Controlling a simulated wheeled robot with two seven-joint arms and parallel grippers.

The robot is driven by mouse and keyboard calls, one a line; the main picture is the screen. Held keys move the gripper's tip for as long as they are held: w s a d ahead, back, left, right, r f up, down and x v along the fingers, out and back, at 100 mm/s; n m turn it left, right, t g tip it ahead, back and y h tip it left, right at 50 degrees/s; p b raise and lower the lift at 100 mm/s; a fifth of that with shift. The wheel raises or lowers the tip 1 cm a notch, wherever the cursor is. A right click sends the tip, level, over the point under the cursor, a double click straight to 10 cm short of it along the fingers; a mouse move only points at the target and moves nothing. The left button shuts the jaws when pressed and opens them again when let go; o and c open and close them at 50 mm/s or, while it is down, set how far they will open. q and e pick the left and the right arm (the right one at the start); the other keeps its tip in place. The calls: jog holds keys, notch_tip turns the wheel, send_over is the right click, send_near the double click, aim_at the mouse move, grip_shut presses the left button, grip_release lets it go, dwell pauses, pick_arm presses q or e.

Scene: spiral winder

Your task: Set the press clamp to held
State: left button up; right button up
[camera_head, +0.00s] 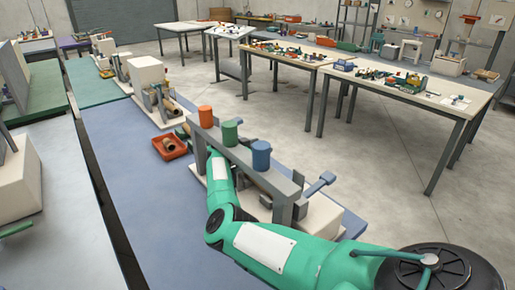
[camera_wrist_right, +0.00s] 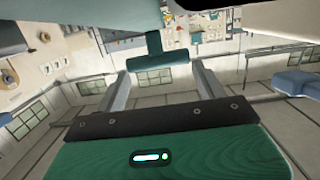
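The winder in front of me has a grey frame (camera_head: 232,150) with orange (camera_head: 205,117), green (camera_head: 230,133) and blue (camera_head: 261,155) cylinders on top. A lever with a blue-grey end (camera_head: 321,184) sticks out at its right. I cannot tell which part is the press clamp. My right arm reaches up beside the frame, its gripper hidden there. In the right wrist view, my right gripper (camera_wrist_right: 160,70) has its fingers apart. A teal T-shaped handle (camera_wrist_right: 155,48) shows between and beyond the fingertips; contact cannot be told. My left gripper is not in view.
The winder stands on a blue bench top (camera_head: 130,190). A red tray (camera_head: 169,147) with a brown roll lies left of it. Another machine with a white block (camera_head: 146,70) stands farther back. Cluttered tables (camera_head: 400,83) stand across open floor.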

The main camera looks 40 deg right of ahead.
jog(key=shift+o, duration=1.2)
jog(key=shift+d+f, duration=0.15)
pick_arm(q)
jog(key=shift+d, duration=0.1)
pick_arm(e)
jog(key=shift+a+f, duration=0.1)
jog(key=shift+a, duration=0.2)
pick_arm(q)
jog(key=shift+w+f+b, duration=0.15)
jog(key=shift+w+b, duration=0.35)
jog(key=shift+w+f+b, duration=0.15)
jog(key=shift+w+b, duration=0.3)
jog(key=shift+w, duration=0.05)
pick_arm(e)
jog(key=a+r, duration=0.2)
jog(key=a, duration=1.1)
jog(key=shift+w+r, duration=0.2)
jog(key=shift+w, duration=0.2)
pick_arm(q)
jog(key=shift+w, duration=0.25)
